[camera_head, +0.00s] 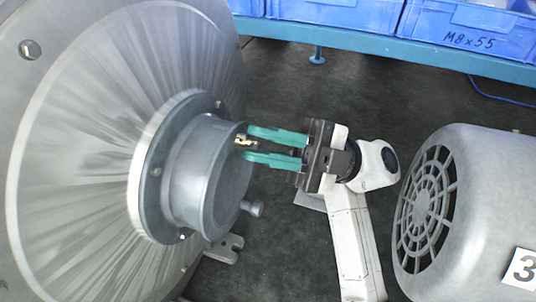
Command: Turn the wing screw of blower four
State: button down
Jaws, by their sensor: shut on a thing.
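My gripper (250,143) has two green fingers and reaches in from the right. Its fingertips are shut on a small brass-coloured wing screw (243,140) at the upper right rim of a grey hub. The hub (195,180) stands out from the middle of a large round metal blower housing (80,150) on the left. The fingertips partly hide the screw. No number shows on this blower in the view, so I cannot tell whether it is blower four.
A blue-green shelf (390,45) with blue bins (470,30), one marked "M8x55", runs along the back. Dark floor lies between.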

jog(key=shift+n+g+h+b, duration=0.3)
jog(key=shift+n+h+b, duration=0.1)
jog(key=shift+n, duration=0.2)
jog(key=c, duration=1.1)
grip_release()
jog(key=shift+r+p, duration=0.1)
jog(key=shift+p, duration=0.25)
